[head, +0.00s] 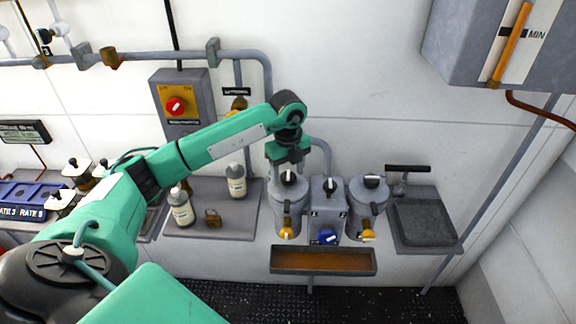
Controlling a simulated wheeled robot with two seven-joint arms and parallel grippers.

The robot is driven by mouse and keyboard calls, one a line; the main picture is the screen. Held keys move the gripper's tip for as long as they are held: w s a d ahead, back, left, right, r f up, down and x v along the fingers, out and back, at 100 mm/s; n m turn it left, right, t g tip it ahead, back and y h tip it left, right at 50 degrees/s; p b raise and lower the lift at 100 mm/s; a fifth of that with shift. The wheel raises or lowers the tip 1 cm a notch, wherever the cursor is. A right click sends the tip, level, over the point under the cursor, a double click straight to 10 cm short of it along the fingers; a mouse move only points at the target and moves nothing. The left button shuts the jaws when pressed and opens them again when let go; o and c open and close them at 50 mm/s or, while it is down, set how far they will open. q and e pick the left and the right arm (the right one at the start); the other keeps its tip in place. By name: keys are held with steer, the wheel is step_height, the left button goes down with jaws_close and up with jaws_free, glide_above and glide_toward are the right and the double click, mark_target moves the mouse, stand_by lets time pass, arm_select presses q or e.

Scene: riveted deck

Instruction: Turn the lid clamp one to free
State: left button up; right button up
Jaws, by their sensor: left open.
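A grey canister (291,212) hangs on the wall at the picture's centre, with a yellow tap (286,233) at its foot. A black-and-white clamp knob (288,178) sits on its lid; I take this for lid clamp one, but no number can be read on it. My left gripper (288,167) points down from above, right over this knob, with its jaws open. Whether the fingers touch the knob cannot be told. Similar knobs top the middle box (328,211) and the right canister (367,211). My right gripper is not in view.
A trough (323,261) hangs below the canisters. A shelf (210,230) to the left holds two white bottles (181,207) (236,181) and a brass padlock-like piece (212,217). A grey tray (426,222) stands to the right. A pipe runs behind my left forearm.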

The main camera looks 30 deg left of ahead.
mark_target(288, 174)
arm_select(q)
step_height(288, 174, up, 14)
steer(key=b, duration=0.2)
stand_by(0.4)
steer(key=shift+f, duration=0.15)
stand_by(0.3)
